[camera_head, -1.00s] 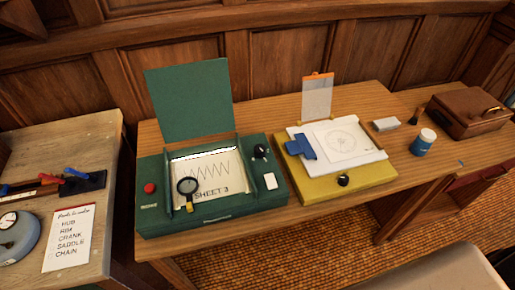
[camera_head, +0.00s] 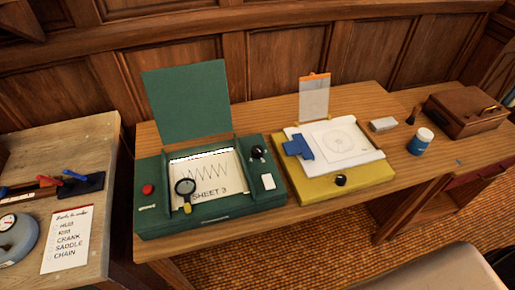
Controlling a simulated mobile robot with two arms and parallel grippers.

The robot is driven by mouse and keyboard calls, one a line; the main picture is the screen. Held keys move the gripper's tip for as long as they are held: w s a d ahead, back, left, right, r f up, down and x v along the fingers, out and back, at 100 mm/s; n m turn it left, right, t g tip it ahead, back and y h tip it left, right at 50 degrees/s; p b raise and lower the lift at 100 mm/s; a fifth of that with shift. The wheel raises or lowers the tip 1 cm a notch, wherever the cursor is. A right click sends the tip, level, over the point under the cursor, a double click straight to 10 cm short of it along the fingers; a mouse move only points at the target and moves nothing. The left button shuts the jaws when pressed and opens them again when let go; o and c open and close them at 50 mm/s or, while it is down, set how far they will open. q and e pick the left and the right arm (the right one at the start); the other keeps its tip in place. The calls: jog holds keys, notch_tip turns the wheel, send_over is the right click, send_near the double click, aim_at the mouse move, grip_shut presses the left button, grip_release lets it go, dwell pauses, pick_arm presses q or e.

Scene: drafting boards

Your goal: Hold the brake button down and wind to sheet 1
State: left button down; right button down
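A green drafting box (camera_head: 205,219) with its lid (camera_head: 187,101) raised stands on the wooden table. Its window shows a white sheet (camera_head: 215,172) with a zigzag line and the words "SHEET 3". A red button (camera_head: 147,189) is on the left of its top, likely the brake button. A black knob (camera_head: 257,152) is on the right of its top, above a white plate (camera_head: 268,181). A magnifying glass (camera_head: 185,188) with a yellow handle lies over the left part of the sheet. Neither of my grippers is in view.
A yellow drafting board (camera_head: 318,189) with a blue clip (camera_head: 298,146) and a black knob (camera_head: 340,180) stands close on the right. Further right are an eraser-like block (camera_head: 383,124), a blue jar (camera_head: 420,142) and a brown case (camera_head: 466,110). A side bench (camera_head: 98,141) stands left.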

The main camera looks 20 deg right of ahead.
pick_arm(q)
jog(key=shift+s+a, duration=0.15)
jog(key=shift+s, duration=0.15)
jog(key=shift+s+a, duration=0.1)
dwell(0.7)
